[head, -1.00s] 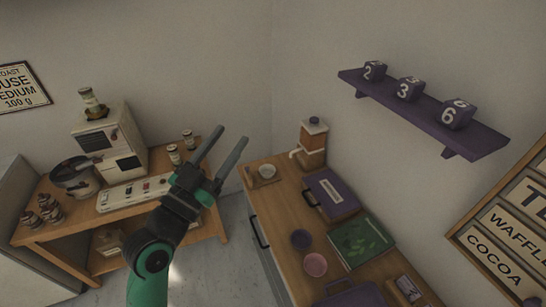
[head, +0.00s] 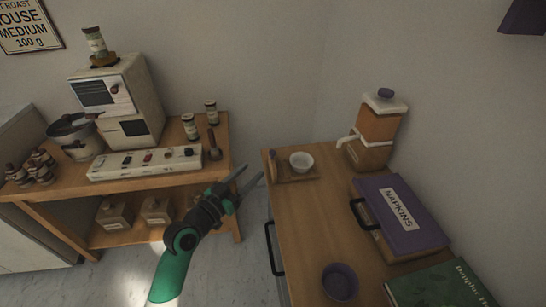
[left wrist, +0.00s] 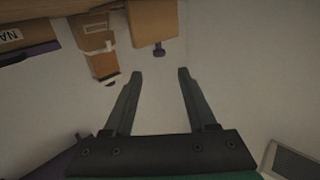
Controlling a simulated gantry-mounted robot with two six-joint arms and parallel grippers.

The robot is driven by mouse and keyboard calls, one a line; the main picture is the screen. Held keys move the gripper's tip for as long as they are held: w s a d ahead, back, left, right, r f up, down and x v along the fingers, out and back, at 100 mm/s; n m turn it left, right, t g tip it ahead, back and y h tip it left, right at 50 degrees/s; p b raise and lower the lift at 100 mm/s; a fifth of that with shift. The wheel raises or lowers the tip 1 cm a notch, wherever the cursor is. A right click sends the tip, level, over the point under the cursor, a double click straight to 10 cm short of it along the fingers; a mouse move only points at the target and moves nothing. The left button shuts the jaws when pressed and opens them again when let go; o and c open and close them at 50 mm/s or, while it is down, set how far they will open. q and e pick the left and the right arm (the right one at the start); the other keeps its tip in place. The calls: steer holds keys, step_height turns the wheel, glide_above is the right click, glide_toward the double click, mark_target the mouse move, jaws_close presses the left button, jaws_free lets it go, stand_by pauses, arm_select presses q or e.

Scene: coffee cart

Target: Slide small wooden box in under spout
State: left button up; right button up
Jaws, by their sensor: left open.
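A low wooden box or tray (head: 301,178) sits at the back left corner of the right counter. A small white bowl (head: 301,161) stands on it, and a small purplish knob shows at its left edge. The wooden dispenser (head: 370,132) with a white spout (head: 347,140) stands to its right; the spout points left, with a gap between it and the box. My left gripper (head: 252,177) is open and empty, left of the box and apart from it. In the left wrist view, a wooden block with a purple knob (left wrist: 152,18) lies beyond the open fingers (left wrist: 160,74).
A purple napkin case (head: 405,225), purple bowl (head: 340,281) and green book (head: 440,287) lie on the right counter. The left table holds an espresso machine (head: 118,97), a white panel (head: 143,163) and jars. A floor gap separates the two.

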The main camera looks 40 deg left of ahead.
mark_target(270, 155)
arm_select(q)
steer(key=w+b, duration=0.1)
steer(key=w, duration=0.2)
steer(key=w+b, duration=0.1)
steer(key=w, duration=0.3)
steer(key=w+a+b, duration=0.1)
steer(key=w, duration=0.2)
steer(key=shift+w+a+f+b, duration=0.15)
steer(key=shift+w+b, duration=0.1)
steer(key=shift+b, duration=0.15)
steer(key=shift+w, duration=0.4)
jaws_close()
stand_by(0.4)
